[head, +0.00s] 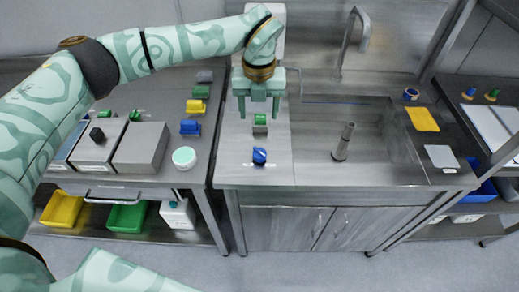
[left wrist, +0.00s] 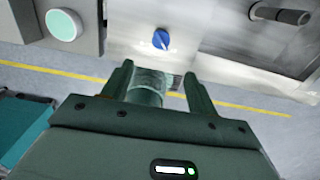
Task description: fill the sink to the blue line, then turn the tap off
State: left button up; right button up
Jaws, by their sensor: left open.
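The sink (head: 385,150) is a grey metal basin in the right half of the head view, with an upright dark cylinder (head: 343,142) inside. The tall tap (head: 345,45) rises behind it. A thin blue line (head: 335,101) runs along the basin's back wall. I cannot make out any water. A blue knob (head: 259,156) sits on the panel left of the sink; it also shows in the left wrist view (left wrist: 161,39). My left gripper (head: 260,112) is open over the panel, behind the knob and apart from it. My right gripper is not in view.
A small green-topped block (head: 260,122) is just beneath my left gripper. Grey boxes (head: 142,147) and a pale green round button (head: 184,157) are on the left bench. A yellow cloth (head: 422,119) and a light plate (head: 441,157) lie right of the sink.

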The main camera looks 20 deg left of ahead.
aim_at(260, 153)
pick_arm(q)
notch_tip(260, 153, down, 16)
jog(key=b, duration=0.3)
jog(key=shift+d, duration=0.1)
jog(key=shift+r, duration=0.1)
jog(key=c, duration=1)
